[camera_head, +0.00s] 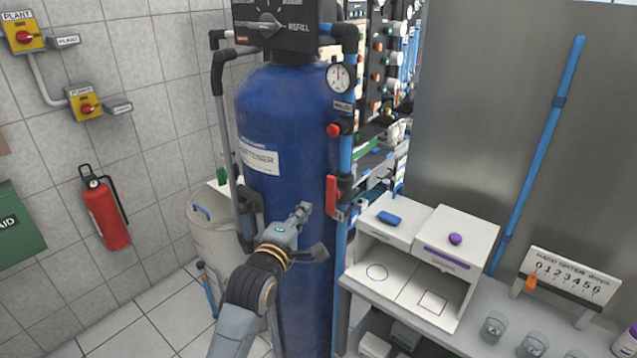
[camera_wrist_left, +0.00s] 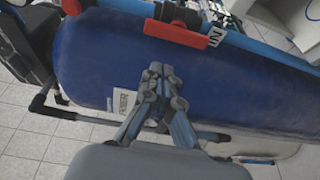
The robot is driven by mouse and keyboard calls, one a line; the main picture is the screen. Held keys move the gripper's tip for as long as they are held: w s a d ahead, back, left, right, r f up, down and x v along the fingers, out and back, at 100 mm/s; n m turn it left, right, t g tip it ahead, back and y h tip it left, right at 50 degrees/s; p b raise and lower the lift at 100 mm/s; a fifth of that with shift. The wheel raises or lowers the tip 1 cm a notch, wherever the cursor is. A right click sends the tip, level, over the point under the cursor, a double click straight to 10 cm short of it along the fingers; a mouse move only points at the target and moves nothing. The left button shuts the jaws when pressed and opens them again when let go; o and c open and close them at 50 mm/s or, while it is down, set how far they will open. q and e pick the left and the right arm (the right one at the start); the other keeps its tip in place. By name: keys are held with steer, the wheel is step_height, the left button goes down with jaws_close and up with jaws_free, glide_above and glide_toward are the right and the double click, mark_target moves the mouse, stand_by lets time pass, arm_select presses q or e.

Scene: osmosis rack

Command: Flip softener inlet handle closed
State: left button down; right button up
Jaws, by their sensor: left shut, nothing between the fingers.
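The blue softener tank (camera_head: 285,150) stands upright, with a blue pipe (camera_head: 346,155) along its right side. A red lever handle (camera_head: 332,195) sits on the lower valve of this pipe and lies lengthwise along it. It also shows in the left wrist view (camera_wrist_left: 178,34), beside a small tag. My left gripper (camera_head: 304,209) is shut and empty, in front of the tank, left of and slightly below the lever, apart from it. In the left wrist view my fingertips (camera_wrist_left: 156,72) are together over the blue tank. My right gripper is not in view.
A higher red valve knob (camera_head: 333,130) and a pressure gauge (camera_head: 339,77) are on the same pipe run. A white bench (camera_head: 420,325) with a small cabinet stands close on the right. A beige barrel (camera_head: 208,235) stands left behind the tank.

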mark_target(331, 196)
arm_select(q)
steer(key=shift+r, duration=0.75)
steer(key=shift+p+x, duration=1.4)
steer(key=shift+x, duration=3.55)
